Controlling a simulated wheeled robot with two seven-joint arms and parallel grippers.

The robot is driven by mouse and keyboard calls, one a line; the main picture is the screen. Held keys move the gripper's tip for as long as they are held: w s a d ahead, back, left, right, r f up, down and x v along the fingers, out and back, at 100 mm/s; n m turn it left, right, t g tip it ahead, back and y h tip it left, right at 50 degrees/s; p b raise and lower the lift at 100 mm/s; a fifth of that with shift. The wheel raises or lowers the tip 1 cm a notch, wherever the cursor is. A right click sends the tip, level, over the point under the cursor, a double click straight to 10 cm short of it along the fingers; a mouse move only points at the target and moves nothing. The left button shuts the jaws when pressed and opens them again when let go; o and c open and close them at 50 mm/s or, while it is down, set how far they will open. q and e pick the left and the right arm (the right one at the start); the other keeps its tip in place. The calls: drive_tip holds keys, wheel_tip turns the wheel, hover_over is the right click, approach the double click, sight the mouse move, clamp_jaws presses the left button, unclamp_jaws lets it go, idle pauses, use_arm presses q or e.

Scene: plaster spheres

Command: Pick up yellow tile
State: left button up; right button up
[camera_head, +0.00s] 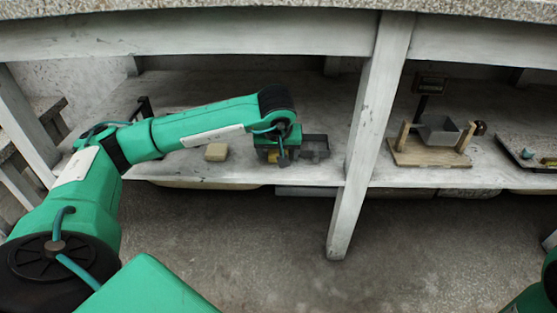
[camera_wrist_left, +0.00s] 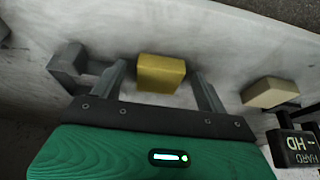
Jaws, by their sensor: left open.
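The yellow tile (camera_wrist_left: 161,73) is a small yellow block on the pale shelf, seen between the two fingers of my left gripper in the left wrist view. In the head view only a small yellow patch of it (camera_head: 272,160) shows, the rest hidden by the gripper. My left gripper (camera_head: 283,156) is open over the shelf, pointing down at the tile. Whether the fingers reach down beside the tile or stay just above it, I cannot tell. My right gripper is not in view; only a green part of my right arm shows at the lower right corner.
A beige block (camera_head: 216,152) lies on the shelf to the left of the gripper. A dark grey open holder (camera_head: 315,146) stands close on its right. A white post (camera_head: 368,130) stands farther right. Beyond it are a wooden stand (camera_head: 430,151) with a grey pan and a tray (camera_head: 530,160).

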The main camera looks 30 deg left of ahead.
use_arm(q)
drive_tip(key=shift+c, duration=0.2)
drive_tip(key=c, duration=1)
